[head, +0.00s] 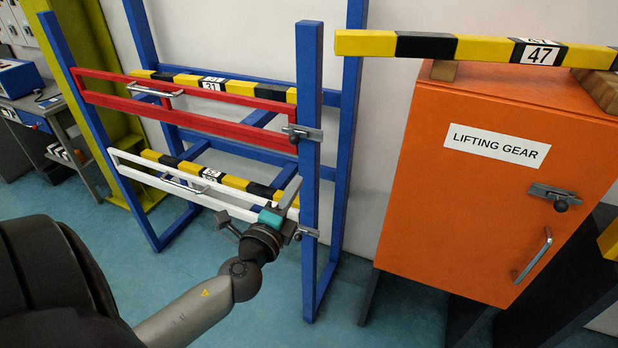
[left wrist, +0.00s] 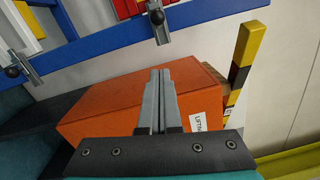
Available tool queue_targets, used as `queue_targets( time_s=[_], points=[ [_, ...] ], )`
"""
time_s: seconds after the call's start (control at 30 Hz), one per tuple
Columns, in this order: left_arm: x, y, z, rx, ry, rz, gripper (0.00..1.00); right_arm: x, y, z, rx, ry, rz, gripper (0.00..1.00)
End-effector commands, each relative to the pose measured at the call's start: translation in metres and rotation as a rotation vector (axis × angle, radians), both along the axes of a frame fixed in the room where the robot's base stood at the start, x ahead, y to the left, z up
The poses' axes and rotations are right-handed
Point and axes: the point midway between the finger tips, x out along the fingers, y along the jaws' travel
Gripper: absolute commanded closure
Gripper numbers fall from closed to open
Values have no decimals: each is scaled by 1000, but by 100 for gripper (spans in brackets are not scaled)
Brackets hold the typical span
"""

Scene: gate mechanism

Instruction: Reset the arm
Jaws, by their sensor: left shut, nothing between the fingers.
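My left gripper (head: 293,186) is in front of the right end of the white gate (head: 180,185), near the blue post of the rack. Its two grey fingers also show in the left wrist view (left wrist: 160,75), pressed together with nothing between them. In that view they point toward the orange cabinet (left wrist: 95,112). I cannot tell whether the gripper touches the gate. My left arm (head: 185,313) reaches in from the lower left. My right gripper is in neither view.
The blue rack (head: 309,90) holds a red gate (head: 200,118) above the white one. Latches sit at the red gate's right end (head: 302,133) and low on the post (head: 308,231). The orange cabinet (head: 480,220) stands right, a striped bar (head: 470,48) above it. Floor (head: 270,310) is clear.

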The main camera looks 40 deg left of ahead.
Motion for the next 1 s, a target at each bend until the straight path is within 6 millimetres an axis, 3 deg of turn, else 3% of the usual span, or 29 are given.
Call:
queue_targets(
  time_s=[0.23,0.37,0.47,0.6,0.67,0.8,1.0],
  points=[
    [0,0,-2,-3,3,1,100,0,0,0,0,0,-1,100],
    [-2,3,-33,-63,57,14,100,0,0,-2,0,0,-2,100],
    [-9,7,-88,-175,154,44,100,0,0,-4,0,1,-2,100],
    [-37,5,-192,-396,331,114,100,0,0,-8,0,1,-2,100],
    [-54,-1,-234,-495,404,151,100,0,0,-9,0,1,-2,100],
    [-106,-22,-325,-719,562,257,100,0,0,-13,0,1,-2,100],
    [-199,-67,-426,-1011,759,452,100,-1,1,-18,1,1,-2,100]
  ],
)
